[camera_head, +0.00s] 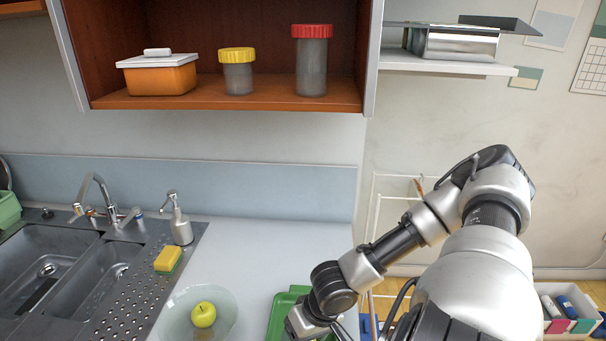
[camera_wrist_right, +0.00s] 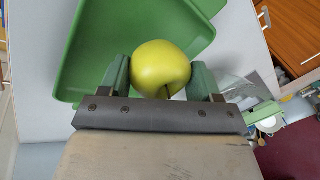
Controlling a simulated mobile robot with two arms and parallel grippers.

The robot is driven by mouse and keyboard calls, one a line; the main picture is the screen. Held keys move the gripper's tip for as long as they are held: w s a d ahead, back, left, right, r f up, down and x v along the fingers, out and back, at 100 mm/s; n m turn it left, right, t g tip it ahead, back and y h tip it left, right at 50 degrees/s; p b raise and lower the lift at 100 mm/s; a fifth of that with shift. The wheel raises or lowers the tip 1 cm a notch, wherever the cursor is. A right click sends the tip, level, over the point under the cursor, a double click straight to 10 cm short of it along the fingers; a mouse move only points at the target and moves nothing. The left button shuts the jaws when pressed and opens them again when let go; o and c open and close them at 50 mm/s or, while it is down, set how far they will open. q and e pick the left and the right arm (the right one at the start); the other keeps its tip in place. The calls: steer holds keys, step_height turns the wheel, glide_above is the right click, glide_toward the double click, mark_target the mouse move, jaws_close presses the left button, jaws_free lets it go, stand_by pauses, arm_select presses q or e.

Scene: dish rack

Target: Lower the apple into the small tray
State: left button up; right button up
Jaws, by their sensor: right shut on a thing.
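A yellow-green apple (camera_wrist_right: 161,67) sits between the fingers of my right gripper (camera_wrist_right: 160,78) in the wrist view, and the gripper is shut on it. The green tray (camera_wrist_right: 80,75) lies beyond the apple in that view, and I cannot tell the gap between them. In the head view the tray (camera_head: 283,312) is at the bottom, partly hidden by my right arm, and the held apple is not visible there. My left gripper is not in view.
Another yellow-green apple (camera_head: 203,314) is in a clear bowl (camera_head: 172,318) left of the tray. A sponge (camera_head: 167,260), a soap dispenser (camera_head: 179,222) and the sink (camera_head: 40,262) are farther left. The counter (camera_head: 270,250) behind the tray is clear.

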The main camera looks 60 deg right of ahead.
steer(key=shift+f+b, duration=1)
steer(key=shift+f, duration=1)
stand_by(0.6)
steer(key=o, duration=1)
steer(key=shift+r, duration=0.1)
steer(key=p+v, duration=0.1)
steer(key=v, duration=0.9)
steer(key=shift+s+r, duration=0.1)
steer(key=shift+r, duration=0.25)
